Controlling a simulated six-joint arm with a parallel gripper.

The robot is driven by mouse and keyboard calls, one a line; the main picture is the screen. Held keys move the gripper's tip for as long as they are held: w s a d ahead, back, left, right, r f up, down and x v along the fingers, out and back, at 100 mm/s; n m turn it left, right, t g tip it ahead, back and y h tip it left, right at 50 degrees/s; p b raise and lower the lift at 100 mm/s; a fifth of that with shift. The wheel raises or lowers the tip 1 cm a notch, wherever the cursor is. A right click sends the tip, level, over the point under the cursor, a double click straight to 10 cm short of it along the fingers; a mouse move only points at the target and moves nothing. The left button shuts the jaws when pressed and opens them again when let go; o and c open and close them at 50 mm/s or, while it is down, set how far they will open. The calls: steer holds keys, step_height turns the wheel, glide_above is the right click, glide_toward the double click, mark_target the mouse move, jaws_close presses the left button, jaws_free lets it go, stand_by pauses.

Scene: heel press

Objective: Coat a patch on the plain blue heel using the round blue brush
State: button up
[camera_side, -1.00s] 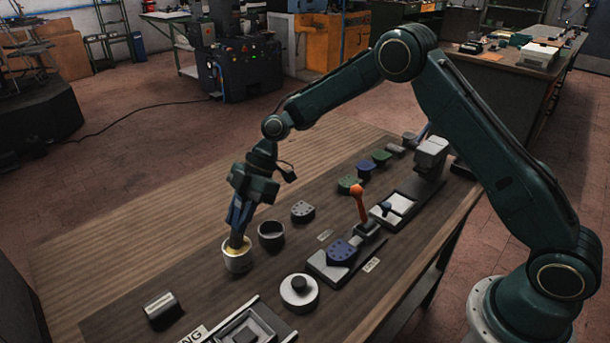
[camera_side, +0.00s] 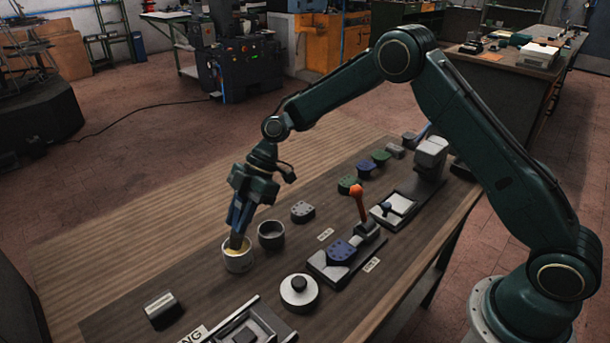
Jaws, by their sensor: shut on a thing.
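My gripper (camera_side: 240,222) is shut on a brush (camera_side: 236,242), held upright with its lower end inside the pale pot (camera_side: 239,263). Yellowish stuff shows in the pot around the brush. The bristles are hidden, and the brush's shape cannot be made out. A blue heel (camera_side: 341,250) with dots on top sits on the dark fixture with the orange-knobbed lever. Another blue heel (camera_side: 365,169) lies farther back in a row; it looks plain, but it is small.
A dark empty-looking cup (camera_side: 271,235) stands right beside the pot. A dotted grey heel (camera_side: 303,211), green heels (camera_side: 381,157), a round white lidded thing (camera_side: 299,292) and the orange lever (camera_side: 357,191) stand around. The table's left side (camera_side: 130,235) is clear.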

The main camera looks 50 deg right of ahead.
mark_target(238, 206)
steer(key=shift+f, duration=0.6)
stand_by(1.6)
steer(key=shift+r, duration=3.6)
